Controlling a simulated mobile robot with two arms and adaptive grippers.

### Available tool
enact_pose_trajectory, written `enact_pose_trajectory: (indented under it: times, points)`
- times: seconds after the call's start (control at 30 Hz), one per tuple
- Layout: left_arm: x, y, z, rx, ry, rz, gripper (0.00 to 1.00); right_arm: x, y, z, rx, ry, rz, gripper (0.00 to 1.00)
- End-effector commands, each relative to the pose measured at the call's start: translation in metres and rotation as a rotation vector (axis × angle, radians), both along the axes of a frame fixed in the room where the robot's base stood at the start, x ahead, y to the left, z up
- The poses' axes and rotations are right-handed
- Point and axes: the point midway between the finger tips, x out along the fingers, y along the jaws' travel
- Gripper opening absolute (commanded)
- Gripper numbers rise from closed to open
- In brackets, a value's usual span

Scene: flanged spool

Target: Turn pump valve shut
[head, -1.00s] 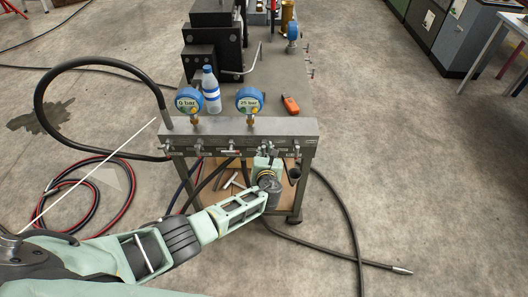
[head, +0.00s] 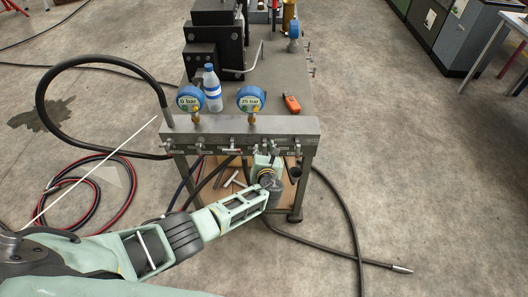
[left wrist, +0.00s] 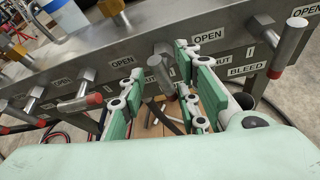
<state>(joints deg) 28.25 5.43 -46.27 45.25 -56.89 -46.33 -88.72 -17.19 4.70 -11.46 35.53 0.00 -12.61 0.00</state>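A grey valve manifold (head: 240,128) runs along the front of the bench, with a row of lever valves and OPEN, SHUT and BLEED labels. My left gripper (head: 268,172) is below its right part. In the left wrist view my left gripper (left wrist: 157,98) is open, its green fingers apart. A grey valve lever (left wrist: 159,75) shows between the fingers, angled downward; I cannot tell whether they touch it. A red-tipped lever (left wrist: 83,102) is to the left and another red-tipped lever (left wrist: 284,50) to the right. No label naming the pump valve is readable. My right gripper is not in view.
Two blue gauges stand on the manifold, one marked 0 bar (head: 190,98), one 25 bar (head: 250,99). A bottle (head: 212,88) and an orange tool (head: 291,103) are on the bench. Hoses (head: 345,215) lie on the floor; floor to the right is mostly clear.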

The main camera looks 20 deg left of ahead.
Motion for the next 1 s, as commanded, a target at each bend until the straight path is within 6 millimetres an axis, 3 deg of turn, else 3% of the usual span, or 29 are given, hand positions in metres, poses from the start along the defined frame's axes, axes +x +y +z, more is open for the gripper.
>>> enact_pose_trajectory:
  times: [0.27,0.8,1.0]
  points:
    - [-0.011,-0.005,0.004,-0.003,-0.001,-0.001,0.28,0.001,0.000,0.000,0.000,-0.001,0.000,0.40]
    - [-0.085,-0.032,0.036,-0.002,0.000,0.000,0.28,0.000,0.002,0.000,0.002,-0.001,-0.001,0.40]
    - [-0.101,-0.038,0.043,0.000,0.000,0.001,0.28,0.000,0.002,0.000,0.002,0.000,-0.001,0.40]
